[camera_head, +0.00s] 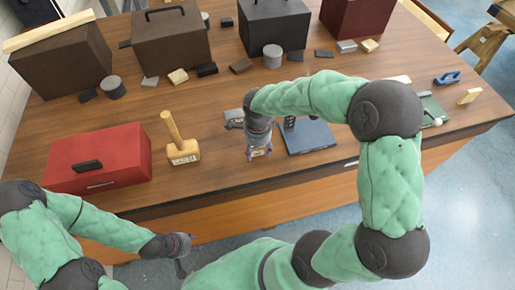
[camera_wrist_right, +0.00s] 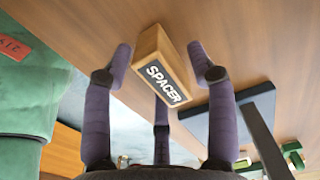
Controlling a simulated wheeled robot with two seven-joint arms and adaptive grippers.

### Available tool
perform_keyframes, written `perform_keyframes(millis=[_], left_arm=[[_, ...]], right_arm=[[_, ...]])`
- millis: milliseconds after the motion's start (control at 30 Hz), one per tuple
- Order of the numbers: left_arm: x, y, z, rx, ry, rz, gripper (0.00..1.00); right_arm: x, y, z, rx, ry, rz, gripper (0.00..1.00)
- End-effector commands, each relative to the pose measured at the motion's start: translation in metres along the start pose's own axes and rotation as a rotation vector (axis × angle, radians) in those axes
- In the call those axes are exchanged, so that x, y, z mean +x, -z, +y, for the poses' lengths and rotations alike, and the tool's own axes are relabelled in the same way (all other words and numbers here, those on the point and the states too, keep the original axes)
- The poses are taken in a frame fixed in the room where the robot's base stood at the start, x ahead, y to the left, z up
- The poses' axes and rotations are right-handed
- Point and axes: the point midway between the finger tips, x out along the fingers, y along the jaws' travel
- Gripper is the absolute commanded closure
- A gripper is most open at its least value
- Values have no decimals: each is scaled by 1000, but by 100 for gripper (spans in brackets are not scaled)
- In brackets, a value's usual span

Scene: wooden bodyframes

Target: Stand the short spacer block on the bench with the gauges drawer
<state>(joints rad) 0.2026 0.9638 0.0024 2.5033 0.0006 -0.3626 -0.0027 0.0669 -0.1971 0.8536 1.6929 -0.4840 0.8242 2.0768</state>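The spacer block (camera_wrist_right: 160,66), a small wooden block with a dark "SPACER" label, shows in the right wrist view at the bench top. The fingers of my right gripper (camera_wrist_right: 162,62) are spread on either side of it, with narrow gaps visible. In the head view my right gripper (camera_head: 258,152) points down over the front part of the wooden bench (camera_head: 215,185), and the block is mostly hidden there. My left gripper (camera_head: 183,246) hangs in front of the bench, away from objects; its finger opening is unclear. No gauges label is readable on the bench front.
A wooden mallet (camera_head: 183,151) and red toolbox (camera_head: 98,160) stand left of my right gripper. A blue plate (camera_head: 308,137) lies close to its right. Large boxes, including a brown one (camera_head: 170,42), line the back, with several small blocks before them.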

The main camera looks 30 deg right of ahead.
Motion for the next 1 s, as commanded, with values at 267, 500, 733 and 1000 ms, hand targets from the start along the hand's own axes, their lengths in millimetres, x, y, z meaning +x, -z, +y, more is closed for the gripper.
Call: perform_keyframes(millis=[267, 500, 733, 1000], left_arm=[[-4, 0, 1, 0, 0, 0, 60], [-14, 0, 5, 0, 0, 0, 60], [-24, -1, 8, 0, 0, 0, 60], [-29, -1, 10, 0, 0, 0, 60]], right_arm=[[-4, 0, 0, 0, 0, 0, 42], [-44, 0, -1, -1, 4, -1, 42], [-90, 0, -1, 0, 4, -1, 42], [-120, 0, 0, -1, 1, 0, 42]])
